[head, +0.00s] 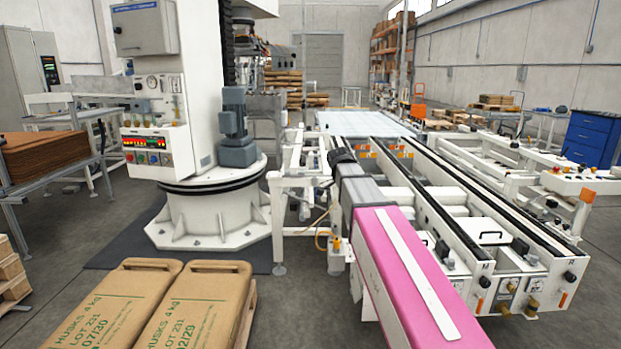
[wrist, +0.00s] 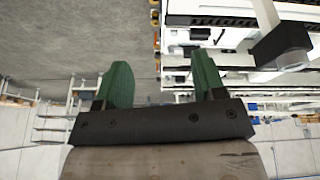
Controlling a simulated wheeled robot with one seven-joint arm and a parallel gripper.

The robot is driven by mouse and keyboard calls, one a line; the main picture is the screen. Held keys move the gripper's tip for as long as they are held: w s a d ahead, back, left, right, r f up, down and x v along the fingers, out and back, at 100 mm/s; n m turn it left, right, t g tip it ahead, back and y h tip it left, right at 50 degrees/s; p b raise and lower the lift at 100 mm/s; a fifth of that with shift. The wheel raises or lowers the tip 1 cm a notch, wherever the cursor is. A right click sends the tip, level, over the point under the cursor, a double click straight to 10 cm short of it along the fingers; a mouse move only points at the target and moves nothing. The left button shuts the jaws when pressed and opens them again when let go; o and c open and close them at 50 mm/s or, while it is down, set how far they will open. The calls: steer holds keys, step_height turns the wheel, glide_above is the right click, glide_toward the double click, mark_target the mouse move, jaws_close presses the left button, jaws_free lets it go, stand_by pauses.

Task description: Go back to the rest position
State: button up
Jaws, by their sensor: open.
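My gripper (wrist: 162,85) shows in the wrist view with two green fingers spread wide apart. It is open and nothing is between the fingers. It is not in the head view. The wrist view looks tilted, with grey floor at the top and machine frames at the upper right, apart from the fingers.
Two brown sacks (head: 110,305) (head: 200,305) lie side by side at the front left. A white palletizer column (head: 200,110) stands behind them on a round base. A pink-covered beam (head: 415,280) and a white conveyor (head: 500,250) fill the right. Blue drawers (head: 595,143) stand far right.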

steer(key=s+d+f+n+y, duration=0.1)
steer(key=s+f+n+y, duration=0.1)
steer(key=s+f+n, duration=0.6)
steer(key=s+d+f+n+y, duration=0.2)
steer(key=s+f+n, duration=0.6)
steer(key=f, duration=1.2)
steer(key=s, duration=0.3)
steer(key=shift+s+d, duration=0.25)
steer(key=shift+s, duration=0.15)
